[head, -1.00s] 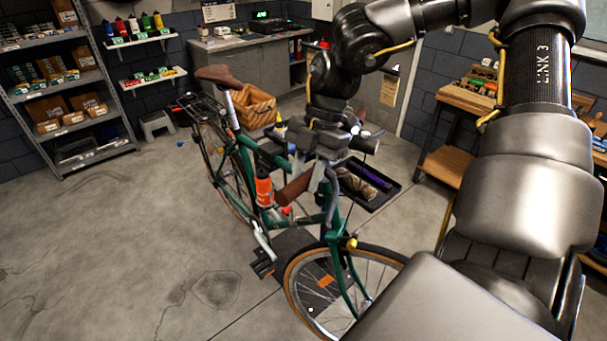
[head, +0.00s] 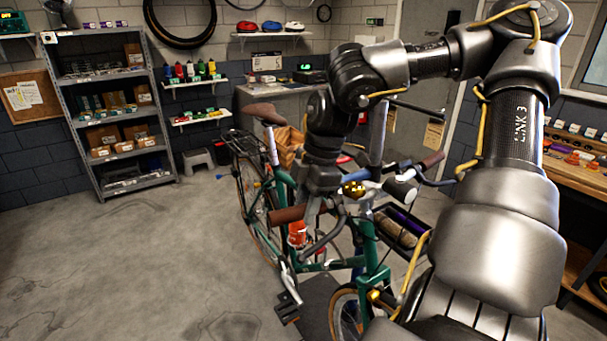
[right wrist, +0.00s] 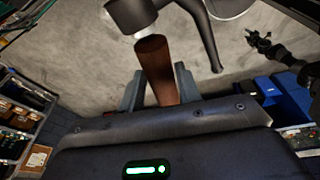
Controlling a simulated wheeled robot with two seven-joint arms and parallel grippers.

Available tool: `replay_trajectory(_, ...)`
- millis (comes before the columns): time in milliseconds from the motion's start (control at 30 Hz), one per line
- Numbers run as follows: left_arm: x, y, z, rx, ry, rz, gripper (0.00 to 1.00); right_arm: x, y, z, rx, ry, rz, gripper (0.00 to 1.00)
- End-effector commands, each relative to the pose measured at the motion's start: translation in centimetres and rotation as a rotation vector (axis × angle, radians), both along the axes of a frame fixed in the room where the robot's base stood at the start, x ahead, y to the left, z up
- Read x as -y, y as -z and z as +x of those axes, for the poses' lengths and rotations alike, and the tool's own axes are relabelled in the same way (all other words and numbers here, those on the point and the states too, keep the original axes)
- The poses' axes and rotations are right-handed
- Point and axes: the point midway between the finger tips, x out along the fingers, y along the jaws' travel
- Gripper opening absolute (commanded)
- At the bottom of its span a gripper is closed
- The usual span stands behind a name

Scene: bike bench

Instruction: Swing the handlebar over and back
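The green bicycle (head: 375,255) stands in the middle of the head view, its handlebar carrying two brown grips. My right gripper (head: 318,207) is at the handlebar's nearer, left-hand grip (head: 286,214). In the right wrist view, this brown grip (right wrist: 157,68) lies between the two fingers, which look closed against its sides. The other grip (head: 432,160) is free, to the right. A brake lever (right wrist: 207,38) runs beside the held grip. A dark arm-like shape (right wrist: 265,43) at the right wrist view's upper right looks like my left gripper, too small to read; the head view does not show it.
A workbench (head: 580,165) stands at the right, and a grey shelf (head: 110,110) at the back left. A step stool (head: 198,160) is beside the shelf. The floor left of the bicycle is open.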

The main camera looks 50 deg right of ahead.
Motion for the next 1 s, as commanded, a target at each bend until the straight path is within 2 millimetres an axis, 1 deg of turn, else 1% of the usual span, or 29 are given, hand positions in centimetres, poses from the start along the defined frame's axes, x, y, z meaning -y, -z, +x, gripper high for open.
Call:
replay_trajectory(33,0.0,0.0,0.0,0.0,0.0,0.0,0.5,0.0,0.0,0.0,0.0,-0.001,0.0,0.41)
replay_trajectory(100,0.0,0.0,0.0,0.0,0.0,0.0,0.5,-0.1,0.0,0.1,-0.001,-0.002,0.0,0.5)
replay_trajectory(367,0.0,0.0,-0.4,-0.005,0.0,0.0,0.5,-0.1,0.0,0.1,-0.001,-0.005,-0.001,0.5)
replay_trajectory(467,0.0,0.2,-0.5,-0.007,0.0,0.001,0.5,0.0,-0.4,0.1,0.001,-0.005,-0.002,0.5)
replay_trajectory(567,0.0,0.7,-0.6,-0.008,0.0,0.001,0.5,0.2,-1.7,-0.1,0.004,-0.004,-0.003,0.5)
replay_trajectory(800,0.0,1.8,-0.6,-0.008,0.0,0.0,0.5,1.1,-6.3,-0.8,0.003,-0.002,-0.003,0.5)
replay_trajectory(1000,0.0,2.3,-0.6,-0.009,0.0,0.0,0.5,1.7,-9.3,-1.3,0.001,-0.001,-0.003,0.5)
